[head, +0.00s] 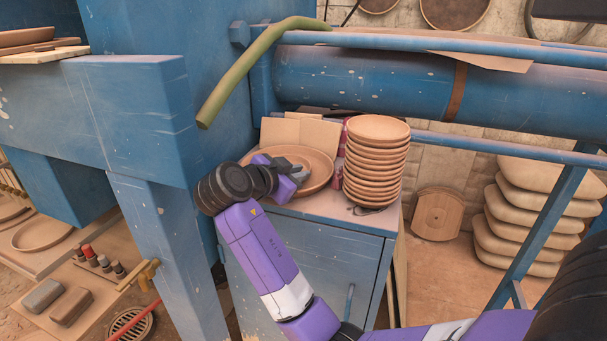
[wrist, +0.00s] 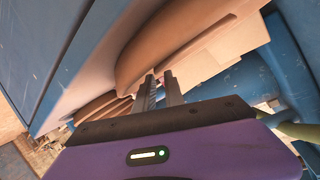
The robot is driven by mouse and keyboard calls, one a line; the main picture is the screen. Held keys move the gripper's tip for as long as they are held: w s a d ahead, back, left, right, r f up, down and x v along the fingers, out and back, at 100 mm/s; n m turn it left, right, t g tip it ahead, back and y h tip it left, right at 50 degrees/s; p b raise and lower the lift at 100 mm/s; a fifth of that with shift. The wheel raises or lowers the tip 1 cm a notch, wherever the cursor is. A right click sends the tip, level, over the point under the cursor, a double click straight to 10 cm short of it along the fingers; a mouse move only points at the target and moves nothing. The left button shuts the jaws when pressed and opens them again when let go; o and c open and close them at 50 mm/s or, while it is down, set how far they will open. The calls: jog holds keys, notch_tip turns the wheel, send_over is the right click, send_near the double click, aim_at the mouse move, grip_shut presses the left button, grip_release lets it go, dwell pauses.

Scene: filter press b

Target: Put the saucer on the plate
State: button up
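A wide terracotta plate (head: 322,162) lies on the blue cabinet's top. A tall stack of smaller round terracotta dishes (head: 375,160) stands right of it. I cannot tell which single dish is the saucer. My gripper (head: 300,174) is low over the left-middle of the plate and hides part of it. In the wrist view my two fingertips (wrist: 160,76) are close together with a narrow gap, beside the rim of a large terracotta dish (wrist: 150,48). Whether they grip or touch that rim is unclear. More terracotta rims (wrist: 97,106) show at lower left.
Pale boards (head: 305,132) lean behind the plate. A blue machine frame (head: 130,110) stands close on the left. A green bar (head: 250,75) and a thick blue pipe (head: 400,85) run above the cabinet (head: 310,255). Pale cushion-like slabs (head: 530,215) are piled at right.

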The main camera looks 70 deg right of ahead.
jog(key=b+v, duration=0.1)
jog(key=v, duration=0.8)
dwell(0.3)
